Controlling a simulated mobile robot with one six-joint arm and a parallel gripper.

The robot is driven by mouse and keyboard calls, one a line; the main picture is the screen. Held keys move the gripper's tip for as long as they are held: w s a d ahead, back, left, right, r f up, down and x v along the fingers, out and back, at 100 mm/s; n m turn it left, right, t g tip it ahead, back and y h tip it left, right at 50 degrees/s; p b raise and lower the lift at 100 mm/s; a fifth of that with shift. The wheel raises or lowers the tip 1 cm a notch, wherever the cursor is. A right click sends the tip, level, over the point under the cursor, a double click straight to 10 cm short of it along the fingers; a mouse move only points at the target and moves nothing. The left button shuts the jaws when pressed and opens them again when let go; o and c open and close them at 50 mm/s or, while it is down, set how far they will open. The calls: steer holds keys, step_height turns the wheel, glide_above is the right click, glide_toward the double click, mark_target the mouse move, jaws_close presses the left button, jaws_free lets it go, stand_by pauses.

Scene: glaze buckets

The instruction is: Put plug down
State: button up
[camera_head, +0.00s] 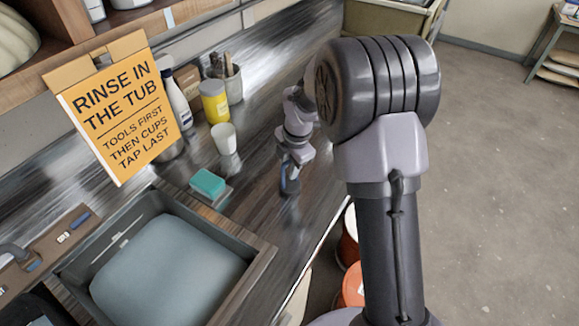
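My gripper (289,166) points down over the wooden counter, to the right of the green sponge. A small thing with a blue upper part and a dark lower end, which looks like the plug (290,187), is at its fingertips. The fingers are too small and dark to tell whether they are closed on it. I cannot tell whether its lower end touches the counter or hangs just above it. The basin (170,275), a grey tub set in the counter, is at the lower left.
A green sponge (207,183) lies on a small dish by the basin. A white cup (224,138), a yellow jar (214,101), a white bottle (177,102) and a tool pot (233,84) stand behind it. A hanging orange sign (122,108) covers part of the counter. Buckets (351,288) stand below the counter's edge.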

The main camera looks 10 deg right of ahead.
steer(key=s+r+m+t+p, duration=0.1)
steer(key=s+r+m+p, duration=0.2)
steer(key=r, duration=0.7)
steer(key=s+r+m+p, duration=0.1)
steer(key=s+r+m, duration=0.3)
steer(key=r, duration=0.5)
steer(key=s+a+r+m+t, duration=0.1)
steer(key=s+a+r+m, duration=0.1)
steer(key=s+m, duration=0.8)
steer(key=s+a+r+m+t+y, duration=0.1)
steer(key=s+a+r+m, duration=0.1)
steer(key=s+m, duration=0.8)
steer(key=s+r, duration=0.1)
steer(key=s, duration=0.2)
steer(key=shift+t, duration=0.4)
